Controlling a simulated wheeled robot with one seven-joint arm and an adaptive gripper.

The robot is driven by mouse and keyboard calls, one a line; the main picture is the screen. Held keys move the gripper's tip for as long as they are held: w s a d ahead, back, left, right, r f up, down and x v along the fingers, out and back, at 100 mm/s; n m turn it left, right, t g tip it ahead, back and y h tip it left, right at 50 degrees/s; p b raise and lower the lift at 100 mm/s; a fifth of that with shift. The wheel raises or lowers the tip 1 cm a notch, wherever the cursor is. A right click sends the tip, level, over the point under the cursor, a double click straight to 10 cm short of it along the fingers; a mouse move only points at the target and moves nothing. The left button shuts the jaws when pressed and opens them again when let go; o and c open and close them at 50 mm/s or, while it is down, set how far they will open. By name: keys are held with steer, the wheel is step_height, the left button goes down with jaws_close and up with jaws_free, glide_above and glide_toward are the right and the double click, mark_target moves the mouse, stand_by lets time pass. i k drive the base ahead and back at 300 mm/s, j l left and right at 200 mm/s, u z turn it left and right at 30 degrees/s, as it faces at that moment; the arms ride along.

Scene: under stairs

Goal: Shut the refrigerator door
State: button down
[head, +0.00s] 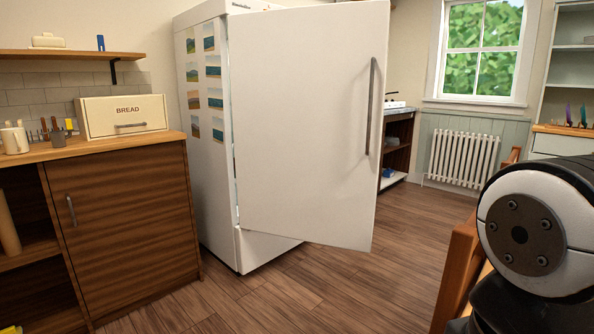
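A white refrigerator (210,150) stands against the wall left of the middle in the head view, with small landscape pictures on its side. Its tall white door (300,120) is swung open toward the right and front, hinged at the left edge. A long grey vertical handle (370,107) is on the door's right side. The inside of the refrigerator is hidden behind the door. Part of my arm shows at the lower right, well apart from the door. My gripper is not in view.
A wooden cabinet (125,225) with a bread box (123,116) on top stands left of the refrigerator. An orange-brown wooden piece (458,265) stands beside my arm. A white radiator (462,158) is under the window. The wooden floor (340,290) before the door is clear.

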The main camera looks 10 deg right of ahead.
mark_target(308, 83)
steer(key=k+l+z, duration=0.1)
steer(key=k+z, duration=0.2)
steer(key=k, duration=0.2)
steer(key=k+l+z, duration=0.3)
steer(key=k, duration=0.25)
steer(key=i+j+z, duration=0.35)
steer(key=j, duration=0.2)
steer(key=j+z, duration=0.2)
steer(key=i+j+z, duration=0.2)
steer(key=j, duration=0.2)
steer(key=i+j, duration=0.1)
steer(key=j, duration=0.3)
steer(key=i+j, duration=0.15)
steer(key=j, duration=0.2)
steer(key=i+j, duration=0.1)
steer(key=j, duration=0.3)
steer(key=i+j, duration=0.1)
steer(key=j, duration=0.25)
steer(key=i+j, duration=0.15)
steer(key=j, duration=0.25)
steer(key=i+j, duration=0.1)
steer(key=j, duration=0.3)
steer(key=i+j, duration=0.1)
steer(key=j, duration=0.25)
